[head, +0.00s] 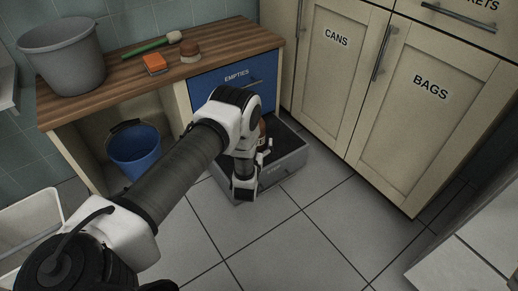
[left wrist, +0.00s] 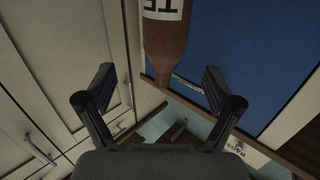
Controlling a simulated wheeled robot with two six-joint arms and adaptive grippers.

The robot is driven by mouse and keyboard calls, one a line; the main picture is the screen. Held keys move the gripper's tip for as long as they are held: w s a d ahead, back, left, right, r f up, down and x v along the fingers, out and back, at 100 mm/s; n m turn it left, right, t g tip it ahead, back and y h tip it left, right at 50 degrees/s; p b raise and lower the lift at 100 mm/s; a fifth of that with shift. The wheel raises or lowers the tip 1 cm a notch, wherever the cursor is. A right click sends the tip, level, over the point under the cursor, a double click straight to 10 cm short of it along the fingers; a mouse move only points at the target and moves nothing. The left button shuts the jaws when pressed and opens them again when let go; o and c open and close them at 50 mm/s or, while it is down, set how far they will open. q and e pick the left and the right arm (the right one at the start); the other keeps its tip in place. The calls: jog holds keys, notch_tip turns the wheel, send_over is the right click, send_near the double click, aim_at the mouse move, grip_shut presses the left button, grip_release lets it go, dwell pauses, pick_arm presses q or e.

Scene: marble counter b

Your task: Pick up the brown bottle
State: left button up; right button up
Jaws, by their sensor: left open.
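The brown bottle (head: 263,128) stands in a low grey open box (head: 283,173) on the floor, mostly hidden behind my left arm in the head view. In the left wrist view the bottle (left wrist: 166,45) comes down from the top edge, its neck toward the space between the fingers, with part of a white label showing. My left gripper (left wrist: 159,82) is open, one finger on each side of the bottle's line, with gaps on both sides. In the head view the left gripper (head: 264,154) is small and close to the bottle. My right gripper is not in view.
A blue drawer marked EMPTIES (head: 228,83) is just behind the box. The wooden counter (head: 120,82) holds a grey bucket (head: 66,57), orange sponge and brushes. A blue bucket (head: 134,150) stands below. Cream cupboards (head: 395,110) stand right. The front floor is clear.

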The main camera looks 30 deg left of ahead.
pick_arm(q)
jog(key=b+x, duration=0.2)
jog(key=x, duration=0.2)
jog(key=b, duration=0.4)
send_over(261, 145)
jog(key=w+a, duration=0.2)
jog(key=a, duration=0.1)
jog(key=shift+s+d+f, duration=0.15)
jog(key=shift+s+f, duration=0.05)
jog(key=shift+f, duration=0.05)
jog(key=shift+p, duration=0.3)
jog(key=shift+c, duration=0.3)
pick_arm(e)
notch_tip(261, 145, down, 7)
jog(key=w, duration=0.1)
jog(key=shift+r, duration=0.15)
pick_arm(q)
jog(key=c, duration=1.1)
